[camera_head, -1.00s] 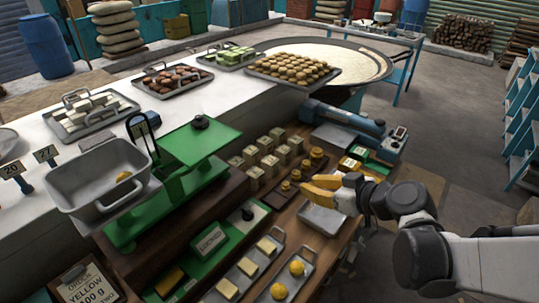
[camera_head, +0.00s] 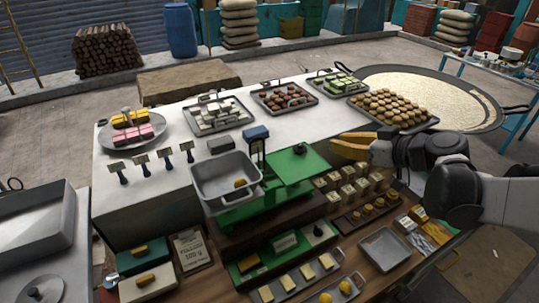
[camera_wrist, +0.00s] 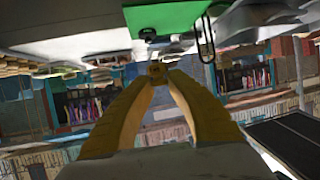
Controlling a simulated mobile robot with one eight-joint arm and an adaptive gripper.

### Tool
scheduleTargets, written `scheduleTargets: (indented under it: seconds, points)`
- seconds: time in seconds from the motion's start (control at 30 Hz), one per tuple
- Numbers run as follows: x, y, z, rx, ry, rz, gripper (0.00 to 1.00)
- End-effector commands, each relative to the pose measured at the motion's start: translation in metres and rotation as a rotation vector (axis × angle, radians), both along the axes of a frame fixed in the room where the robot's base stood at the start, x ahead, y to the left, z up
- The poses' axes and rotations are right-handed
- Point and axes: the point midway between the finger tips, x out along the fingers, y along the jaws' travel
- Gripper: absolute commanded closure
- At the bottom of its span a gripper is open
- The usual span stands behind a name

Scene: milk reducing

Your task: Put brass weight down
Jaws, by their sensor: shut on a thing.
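My gripper (camera_head: 345,147) has yellow fingers and is raised just right of the green balance scale. In the wrist view its fingertips (camera_wrist: 158,72) are closed on a small brass weight (camera_wrist: 157,70). The head view does not show this held weight clearly. The scale's flat green plate (camera_head: 285,170) has a dark knob-like piece (camera_head: 300,148) on its far edge. The plate also shows as a green surface in the wrist view (camera_wrist: 175,14), apart from the weight. The scale's grey pan (camera_head: 215,188) on the left holds a yellow piece (camera_head: 240,183).
More brass weights (camera_head: 368,208) stand in a row on a wooden block, near several pale blocks (camera_head: 347,190). An empty metal tray (camera_head: 385,250) lies at the front right. Trays of sweets, including round brown ones (camera_head: 395,108), fill the back of the white counter (camera_head: 130,185).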

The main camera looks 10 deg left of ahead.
Motion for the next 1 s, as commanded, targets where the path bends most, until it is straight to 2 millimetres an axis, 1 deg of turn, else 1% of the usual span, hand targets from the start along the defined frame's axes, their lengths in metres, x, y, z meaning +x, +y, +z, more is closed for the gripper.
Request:
scheduleTargets:
  seconds: [0.07,0.17,0.3,0.4,0.5,0.6,0.7,0.77,0.9,1.0]
  points:
    - [0.003,0.009,-0.005,0.0,0.0,0.002,1.0]
    - [0.009,0.03,-0.02,-0.001,-0.001,0.005,1.0]
    - [0.02,0.065,-0.041,-0.001,-0.001,0.005,1.0]
    - [0.026,0.086,-0.054,0.0,-0.001,0.005,1.0]
    - [0.031,0.1,-0.063,-0.001,-0.001,0.003,1.0]
    - [0.033,0.107,-0.067,0.001,-0.001,0.0,1.0]
    - [0.034,0.109,-0.072,0.001,0.0,0.0,1.0]
    - [0.034,0.108,-0.079,0.001,0.0,-0.001,1.0]
    - [0.034,0.108,-0.102,0.001,0.0,-0.001,1.0]
    - [0.034,0.108,-0.109,0.001,0.0,-0.001,1.0]
